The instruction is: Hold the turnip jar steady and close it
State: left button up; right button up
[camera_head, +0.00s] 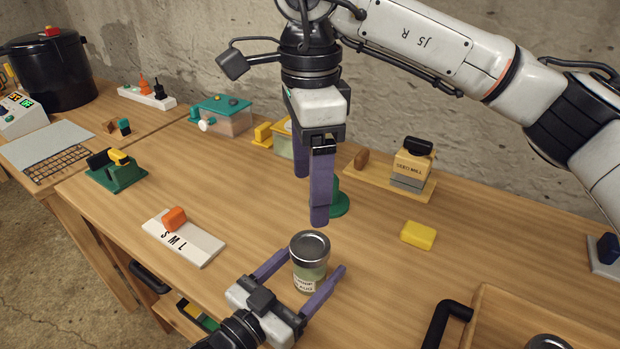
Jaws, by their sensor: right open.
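The turnip jar (309,278) stands upright on the wooden bench, with pale contents and a white label that is partly readable. A grey metal lid (310,246) sits on its mouth; I cannot tell how tight it is. My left gripper (316,261) reaches in low from the front, its purple fingers on either side of the jar. It looks open, with a small gap by the right finger. My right gripper (309,200) points down above and behind the jar, open and empty, apart from the lid.
A white S-M-L board (190,243) with an orange block lies to the left. A yellow block (418,234) and a seed mill (413,165) on a board stand to the right. A wooden tray (478,305) is at front right. Bare bench lies around the jar.

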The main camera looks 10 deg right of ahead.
pick_arm(q)
jog(key=v, duration=1)
jog(key=shift+s+a+b, duration=0.1)
jog(key=shift+a+b, duration=0.05)
jog(key=shift+b, duration=0.25)
